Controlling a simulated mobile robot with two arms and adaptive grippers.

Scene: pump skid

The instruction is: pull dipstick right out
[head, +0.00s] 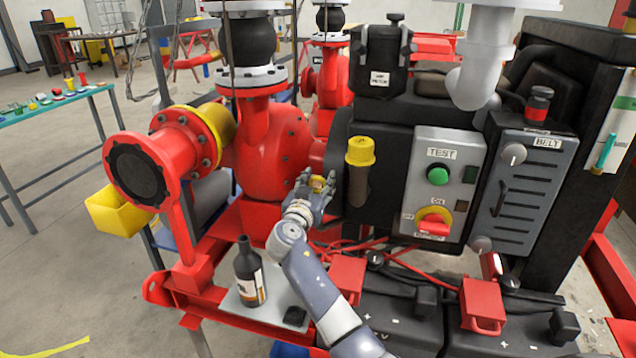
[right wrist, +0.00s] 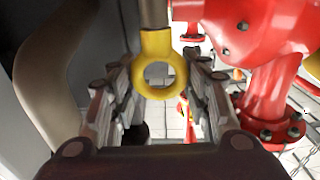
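The dipstick's yellow ring handle (head: 318,184) shows at the left side of the dark engine in the head view. In the right wrist view the ring (right wrist: 140,62) faces me, with a brownish stem or tube (right wrist: 153,14) above it in the picture. My right gripper (head: 313,187) is at the ring. Its two fingers (right wrist: 159,72) stand apart on either side of the ring, and I see no clear grip on it. Whether the fingertips touch the ring's edges is hard to tell. My left gripper is not in view.
A yellow-capped filler tube (head: 360,152) stands just right of the gripper. The grey TEST panel (head: 443,160) is further right. A dark bottle (head: 248,272) stands on a tray below left. The red pump (head: 270,150) is close on the left.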

